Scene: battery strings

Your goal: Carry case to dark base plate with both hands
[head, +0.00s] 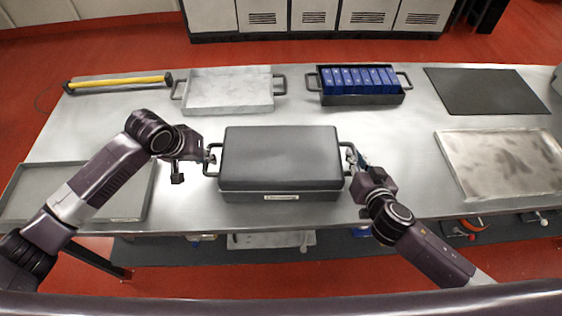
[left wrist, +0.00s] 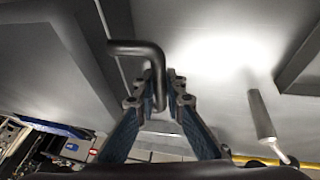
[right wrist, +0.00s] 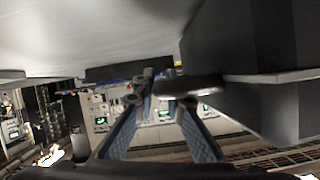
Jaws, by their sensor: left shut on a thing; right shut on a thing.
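The case (head: 281,155) is a closed dark grey box with a lid and a small label on its front, level at the middle front of the table. I cannot tell whether it touches the tabletop. My left gripper (head: 208,155) is shut on its left handle, and the bent handle bar (left wrist: 157,70) shows at the fingers in the left wrist view. My right gripper (head: 352,160) is shut on its right handle, seen end-on at the fingers in the right wrist view (right wrist: 190,87). The dark base plate (head: 485,91) lies flat and bare at the back right.
A blue-filled tray (head: 360,99) and a pale empty tray (head: 230,107) stand behind the case. A stained metal tray (head: 500,190) lies at the right front, another tray (head: 125,205) at the left front. A yellow bar (head: 118,81) lies back left. Bare table (head: 400,130) separates case and plate.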

